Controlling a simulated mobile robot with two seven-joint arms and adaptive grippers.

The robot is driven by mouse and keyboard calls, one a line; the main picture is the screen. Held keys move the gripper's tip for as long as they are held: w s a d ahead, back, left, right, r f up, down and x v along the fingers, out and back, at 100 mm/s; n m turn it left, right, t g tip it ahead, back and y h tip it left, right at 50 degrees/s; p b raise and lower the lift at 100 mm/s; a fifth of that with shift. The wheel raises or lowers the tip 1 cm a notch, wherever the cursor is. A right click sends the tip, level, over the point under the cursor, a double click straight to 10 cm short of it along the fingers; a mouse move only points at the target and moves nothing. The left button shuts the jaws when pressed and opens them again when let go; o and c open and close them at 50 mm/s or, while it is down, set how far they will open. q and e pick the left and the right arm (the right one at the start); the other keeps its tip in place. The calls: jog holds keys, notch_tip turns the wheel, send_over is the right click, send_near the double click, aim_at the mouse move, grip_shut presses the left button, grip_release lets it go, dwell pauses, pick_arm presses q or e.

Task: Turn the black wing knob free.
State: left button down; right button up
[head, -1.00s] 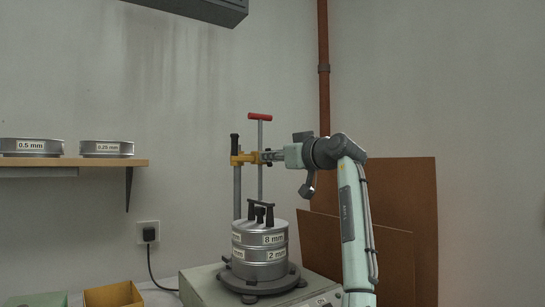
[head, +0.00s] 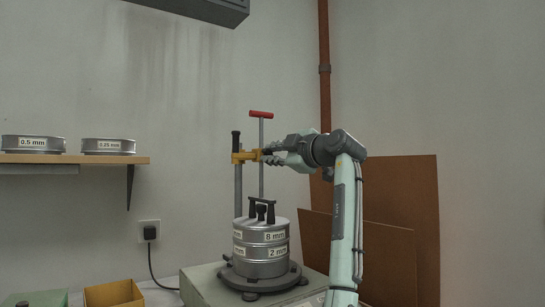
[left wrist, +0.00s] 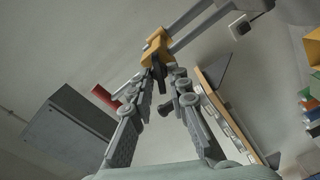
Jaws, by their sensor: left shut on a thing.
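The black wing knob (left wrist: 158,71) sits on the yellow clamp (head: 244,157), which is on the upright rod above the sieve stack. My left gripper (head: 269,156) reaches in from the right at the clamp. In the left wrist view its fingertips (left wrist: 163,76) are closed in on the knob, beside the yellow clamp (left wrist: 155,45). Much of the knob is hidden by the fingers, and in the head view it hardly shows. My right gripper is in neither view.
A sieve stack (head: 261,251) with a dark handled top (head: 261,210) stands on the shaker below the clamp. A red T-handle (head: 261,114) rises just above my gripper. A shelf (head: 75,159) with two sieves is at the left. Brown boards (head: 400,215) lean behind my arm.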

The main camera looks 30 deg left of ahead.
pick_arm(q)
jog(key=n+b, duration=0.1)
jog(key=n, duration=0.4)
jog(key=shift+f, duration=0.15)
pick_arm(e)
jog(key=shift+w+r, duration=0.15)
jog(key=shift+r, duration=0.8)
pick_arm(q)
jog(key=shift+n, duration=0.3)
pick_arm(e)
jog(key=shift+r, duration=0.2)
pick_arm(q)
jog(key=c, duration=1.5)
grip_release()
jog(key=v, duration=1.2)
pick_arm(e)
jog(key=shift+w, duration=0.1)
